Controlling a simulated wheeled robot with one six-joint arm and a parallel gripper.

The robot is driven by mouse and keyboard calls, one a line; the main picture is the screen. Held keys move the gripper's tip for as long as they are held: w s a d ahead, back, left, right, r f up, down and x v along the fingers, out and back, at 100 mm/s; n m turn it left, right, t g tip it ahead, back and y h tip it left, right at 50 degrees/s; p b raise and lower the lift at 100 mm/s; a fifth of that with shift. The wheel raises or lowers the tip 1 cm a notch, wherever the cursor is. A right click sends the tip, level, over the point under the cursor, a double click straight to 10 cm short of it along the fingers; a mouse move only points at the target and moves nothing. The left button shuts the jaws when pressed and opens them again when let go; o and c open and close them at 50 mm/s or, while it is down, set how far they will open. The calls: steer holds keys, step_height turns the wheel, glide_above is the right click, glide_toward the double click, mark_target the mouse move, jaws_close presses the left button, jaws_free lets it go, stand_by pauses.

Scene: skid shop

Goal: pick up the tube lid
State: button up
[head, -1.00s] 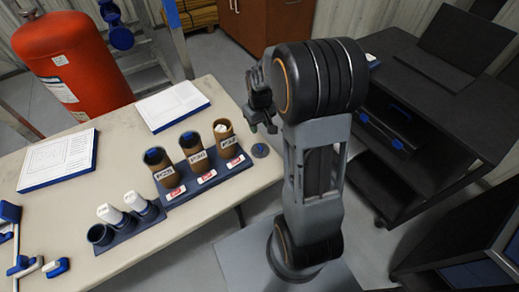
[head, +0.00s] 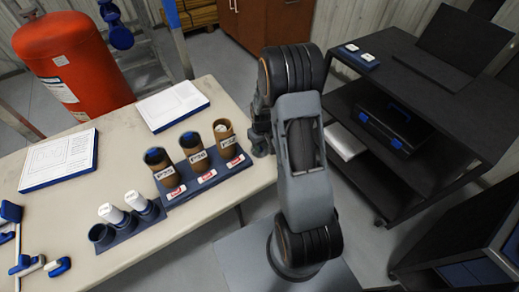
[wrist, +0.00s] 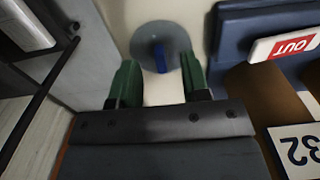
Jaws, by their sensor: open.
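The tube lid (wrist: 166,42) is a round grey disc with a blue raised tab, lying on the pale table beside the dark blue tube rack. In the wrist view it lies just beyond my gripper (wrist: 159,84), whose green fingertips are apart, with the blue tab lined up between them. The fingers do not appear to touch the lid. In the head view my gripper (head: 262,141) is at the table's right edge and hides the lid.
The blue rack (head: 188,192) with three brown labelled tubes stands close beside the lid; its edge shows in the wrist view (wrist: 232,22). A smaller rack (head: 128,232) with white-capped items and two documents share the table. A black cart (head: 405,85) stands right.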

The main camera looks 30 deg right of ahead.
mark_target(262, 148)
steer(key=shift+f, duration=1.5)
steer(key=shift+c, duration=0.3)
jaws_close()
